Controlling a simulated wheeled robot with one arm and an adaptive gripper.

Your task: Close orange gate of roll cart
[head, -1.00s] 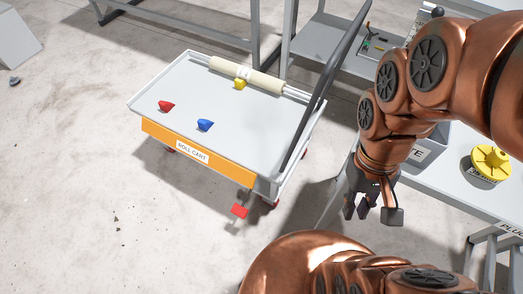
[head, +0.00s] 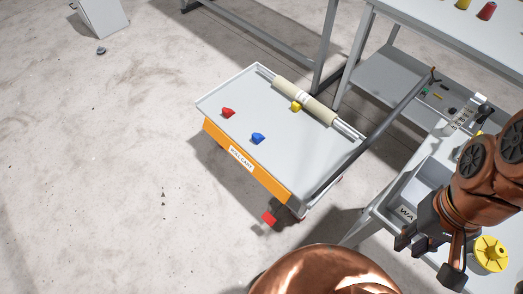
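The roll cart (head: 325,157) stands on the floor in the middle of the head view. Its orange gate (head: 275,184) runs along the near-left side, below the grey deck, with a "ROLL CART" label on it. A cream roll (head: 318,108) lies along the far edge of the deck. A red piece (head: 228,112), a blue piece (head: 258,138) and a yellow piece (head: 296,106) sit on the deck. My gripper (head: 428,262) is at the lower right, apart from the cart, over the bench side. Its fingers are spread with nothing between them.
A red pedal-like part (head: 269,218) sticks out below the cart's near corner. A grey bin (head: 417,190) and a yellow knobbed object (head: 491,252) are on the bench at right. Open floor (head: 110,190) lies left of the cart.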

